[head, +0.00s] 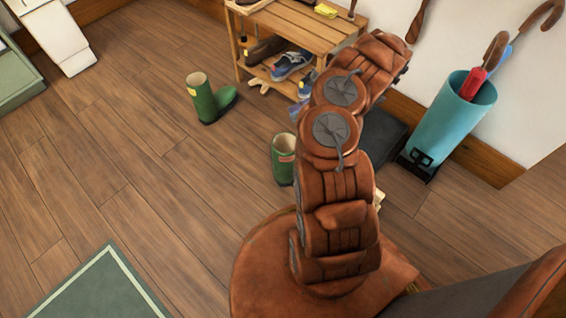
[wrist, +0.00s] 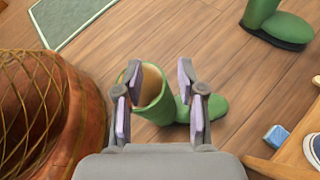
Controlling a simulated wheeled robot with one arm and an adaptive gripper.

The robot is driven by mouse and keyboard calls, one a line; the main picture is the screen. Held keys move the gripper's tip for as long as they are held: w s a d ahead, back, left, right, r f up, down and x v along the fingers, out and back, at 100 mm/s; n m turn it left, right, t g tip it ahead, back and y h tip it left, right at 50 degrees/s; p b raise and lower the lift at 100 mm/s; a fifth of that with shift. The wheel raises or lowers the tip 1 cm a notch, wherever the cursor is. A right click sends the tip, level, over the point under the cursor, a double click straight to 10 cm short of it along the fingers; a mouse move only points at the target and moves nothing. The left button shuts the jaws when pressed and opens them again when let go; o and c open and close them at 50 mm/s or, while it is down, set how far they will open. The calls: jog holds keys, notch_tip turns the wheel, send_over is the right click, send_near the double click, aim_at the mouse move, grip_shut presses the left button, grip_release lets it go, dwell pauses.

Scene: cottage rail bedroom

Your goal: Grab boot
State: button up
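Two green rubber boots stand upright on the wooden floor. One boot (head: 281,168) is partly hidden behind my arm in the head view. In the wrist view this boot (wrist: 155,110) is below my gripper (wrist: 161,80), its open top showing between the fingers and its toe pointing right, past the right finger. My gripper is open and empty. I cannot tell whether the fingers are level with the boot's rim or above it. The other boot (head: 206,103) stands farther left and back in the head view and shows at the top right of the wrist view (wrist: 268,22).
A wooden shoe bench (head: 300,28) with shoes stands at the back. A teal umbrella stand (head: 445,118) is by the wall at right. A small blue block (wrist: 276,135) lies near the bench. A green rug (head: 95,290) lies at front left.

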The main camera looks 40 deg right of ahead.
notch_tip(320, 180, down, 6)
jog(key=s+d+m+b, duration=0.1)
jog(key=s+d+m, duration=0.1)
jog(key=d, duration=0.1)
jog(key=shift+t+h, duration=0.3)
jog(key=shift+t, duration=0.1)
jog(key=shift+s+a+r+b+x, duration=0.1)
jog(key=shift+b+x, duration=0.5)
jog(key=shift+x, duration=0.6)
jog(key=shift+s+a+r+b+x, duration=0.1)
jog(key=shift+b+x, duration=0.5)
jog(key=shift+x, duration=0.6)
jog(key=shift+s+a+b+x, duration=0.1)
jog(key=shift+b+x, duration=0.5)
jog(key=shift+x, duration=0.6)
jog(key=shift+c, duration=0.3)
jog(key=shift+d, duration=0.1)
grip_shut()
jog(key=shift+r, duration=0.1)
